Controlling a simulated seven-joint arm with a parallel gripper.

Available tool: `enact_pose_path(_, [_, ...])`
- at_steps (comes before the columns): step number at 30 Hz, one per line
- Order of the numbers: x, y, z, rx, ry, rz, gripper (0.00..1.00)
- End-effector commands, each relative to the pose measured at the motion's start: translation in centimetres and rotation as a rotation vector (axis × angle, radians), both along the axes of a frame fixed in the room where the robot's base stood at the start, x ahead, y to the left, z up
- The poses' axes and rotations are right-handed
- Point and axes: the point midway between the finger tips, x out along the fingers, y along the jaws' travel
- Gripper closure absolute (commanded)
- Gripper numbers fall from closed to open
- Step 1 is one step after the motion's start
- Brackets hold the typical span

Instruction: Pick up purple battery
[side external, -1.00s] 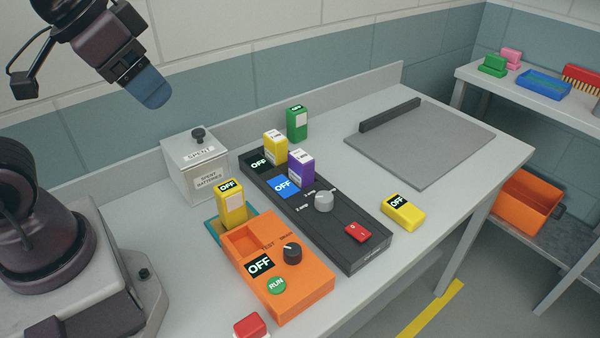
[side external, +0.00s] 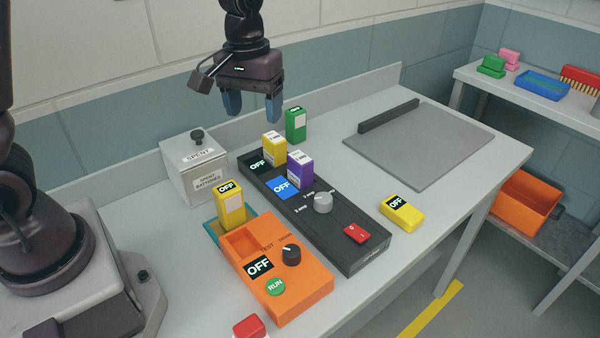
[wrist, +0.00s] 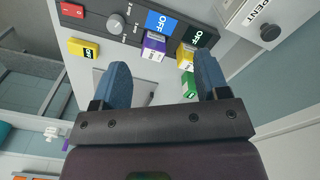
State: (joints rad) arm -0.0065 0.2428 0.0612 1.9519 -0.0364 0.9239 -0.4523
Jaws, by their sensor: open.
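The purple battery (side external: 300,168) stands upright in the black charger panel (side external: 330,223), beside a blue OFF display. It also shows in the wrist view (wrist: 153,47), beyond and between my fingertips. My gripper (side external: 252,108) is open and empty, pointing down above the back of the bench, higher than the batteries and behind them. In the wrist view its two blue fingers (wrist: 164,72) are spread apart. A yellow battery (side external: 274,147) stands in the same panel just behind the purple one, and a green battery (side external: 296,124) stands on the bench behind it.
A spent-batteries box (side external: 195,168) with a knobbed lid stands left of the panel. An orange tester (side external: 300,300) is in front, with a yellow battery (side external: 230,205) at its back. Another yellow battery (side external: 402,211) lies to the right. A grey mat (side external: 430,145) is clear.

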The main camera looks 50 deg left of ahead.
Motion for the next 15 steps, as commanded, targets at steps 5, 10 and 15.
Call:
enact_pose_path(5, [5.0,0.9,-5.1,0.010,0.073,0.314,0.32])
enact_pose_path(10, [8.9,1.6,-8.3,0.023,0.080,0.644,0.32])
enact_pose_path(15, [11.3,1.7,-7.1,0.002,0.026,0.891,0.32])
